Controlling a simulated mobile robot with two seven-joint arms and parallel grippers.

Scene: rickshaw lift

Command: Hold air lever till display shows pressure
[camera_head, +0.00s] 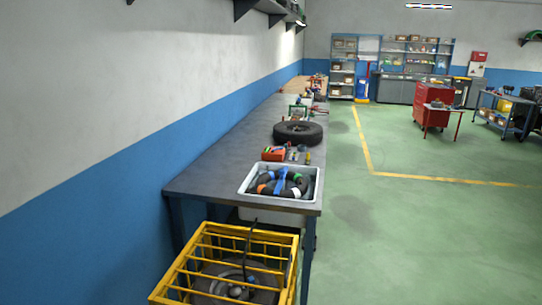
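Neither of my grippers is in the head view. I cannot make out an air lever or a pressure display at this distance. A black tyre (298,132) lies flat on the long grey workbench (215,175). In front of the tyre is a small red-orange item (274,154) with small tools beside it; I cannot tell whether it has a display. A white tray (305,203) at the bench's near end holds dark ring-shaped parts with blue, orange and green pieces.
A yellow cage (205,240) with a dark round object inside stands before the bench's near end. A red tool cabinet (435,104), a blue trolley (500,105) and shelves (343,65) stand farther back. The green floor (400,235) right of the bench is clear.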

